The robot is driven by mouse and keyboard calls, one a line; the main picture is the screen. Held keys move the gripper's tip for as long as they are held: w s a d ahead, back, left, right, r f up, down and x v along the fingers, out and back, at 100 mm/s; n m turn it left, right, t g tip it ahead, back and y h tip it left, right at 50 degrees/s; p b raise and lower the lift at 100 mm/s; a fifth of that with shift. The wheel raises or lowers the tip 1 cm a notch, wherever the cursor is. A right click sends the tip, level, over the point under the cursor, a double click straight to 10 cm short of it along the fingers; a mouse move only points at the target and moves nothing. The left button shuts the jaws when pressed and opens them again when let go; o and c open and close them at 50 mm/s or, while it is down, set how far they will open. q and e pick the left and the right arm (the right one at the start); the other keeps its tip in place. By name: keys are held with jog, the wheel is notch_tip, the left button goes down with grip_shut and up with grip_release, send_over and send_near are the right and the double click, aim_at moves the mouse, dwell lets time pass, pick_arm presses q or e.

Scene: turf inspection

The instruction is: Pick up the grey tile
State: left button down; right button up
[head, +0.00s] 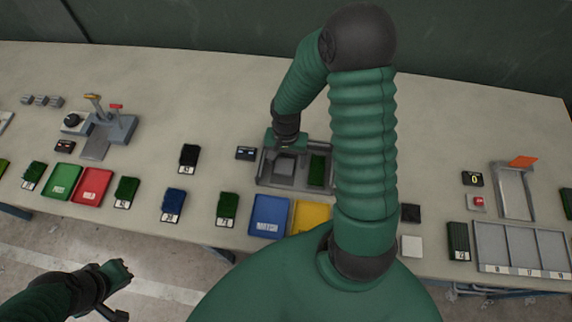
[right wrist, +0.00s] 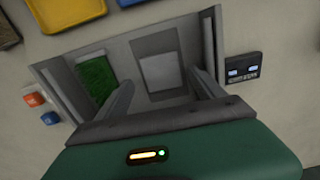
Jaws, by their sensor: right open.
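The grey tile (head: 284,166) lies flat in the left part of a grey tray (head: 264,181). In the right wrist view the grey tile (right wrist: 160,72) shows light grey, in a darker recess. My right gripper (head: 287,149) is above the tray's far side; in the right wrist view its two fingers (right wrist: 161,82) are spread with nothing between them, pointing towards the tile. I cannot tell how high above the tile they are. My left gripper (head: 118,271) is off the table's front edge at the lower left; whether its jaws are open is unclear.
A green turf tile (head: 317,169) shares the tray, on the right. A small black display box (head: 246,153) stands left of the tray. Blue (head: 269,216) and yellow (head: 312,217) bins are in front. My right arm hides the table right of the tray.

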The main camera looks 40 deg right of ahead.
jog(key=shift+w+a+f, duration=0.1)
jog(key=shift+a+f, duration=0.15)
jog(key=shift+f, duration=0.6)
jog(key=shift+a+r, duration=0.1)
jog(key=shift+a, duration=0.2)
jog(key=c, duration=0.5)
jog(key=shift+d, duration=0.25)
jog(key=c, duration=1)
jog(key=shift+c, duration=0.2)
